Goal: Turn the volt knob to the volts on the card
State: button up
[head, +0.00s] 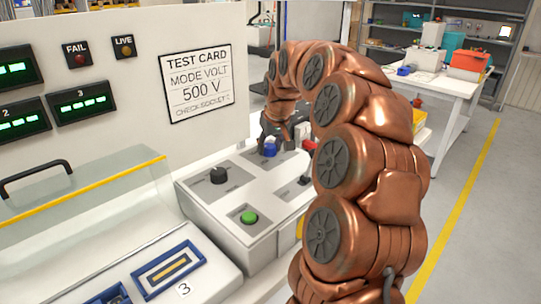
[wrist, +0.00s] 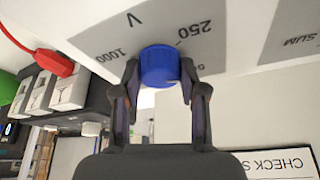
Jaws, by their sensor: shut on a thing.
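The test card (head: 198,84) on the white panel reads MODE VOLT, 500 V, CHECK SOCKET. The blue volt knob (head: 269,150) sits on the grey console, and it also shows in the wrist view (wrist: 159,66). The wrist view shows a V and the marks 1000 and 250 around it; another mark beside the right finger is partly hidden. My gripper (wrist: 160,72) is shut on the blue knob, one finger on each side. The knob's pointer is not clear to see.
A black knob (head: 218,175) and a green button (head: 249,217) are on the same console. A red plug (wrist: 52,62) and white blocks (wrist: 70,90) lie at the left in the wrist view. A clear cover (head: 85,188) with a yellow edge is at the left.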

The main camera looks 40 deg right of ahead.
jog(key=m+h+b, duration=0.1)
jog(key=m+b, duration=0.2)
jog(key=m, duration=0.1)
jog(key=shift+m+h, duration=0.3)
jog(key=shift+h, duration=0.1)
jog(key=shift+w+a+r+m+g, duration=0.1)
jog(key=shift+m+g, duration=0.3)
jog(key=shift+m, duration=0.1)
jog(key=shift+b, duration=0.3)
jog(key=o, duration=1.1)
jog(key=shift+o, duration=0.2)
jog(key=shift+r, duration=0.1)
jog(key=v, duration=1.1)
jog(key=shift+a+r, duration=0.25)
jog(key=shift+r, duration=0.05)
